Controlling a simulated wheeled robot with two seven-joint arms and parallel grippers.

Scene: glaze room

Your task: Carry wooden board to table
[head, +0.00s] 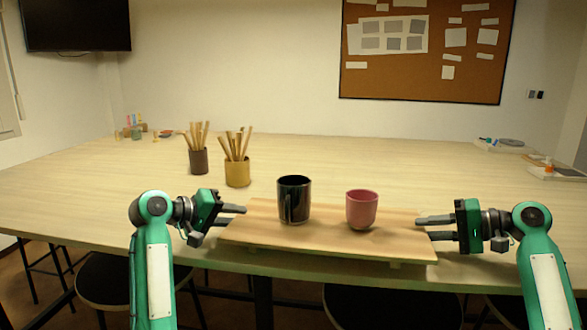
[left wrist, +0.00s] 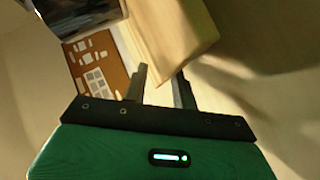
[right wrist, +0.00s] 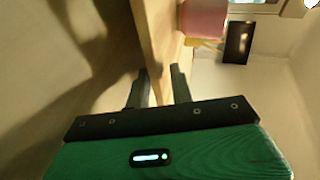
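The wooden board (head: 335,241), a flat light plank with short feet, lies level over the table's near edge. A black mug (head: 294,199) and a pink cup (head: 361,208) stand upright on it. My left gripper (head: 235,215) is shut on the board's left end; its fingers straddle the plank (left wrist: 172,35) in the left wrist view. My right gripper (head: 433,228) is shut on the right end, with the plank (right wrist: 156,45) between its fingers in the right wrist view. I cannot tell whether the feet touch the table.
The long pale table (head: 90,190) is mostly clear on both sides. A brown pot (head: 198,161) and a yellow pot (head: 237,173) of wooden tools stand behind the board's left end. Small items lie at the far left and right. Stools (head: 130,285) stand below the near edge.

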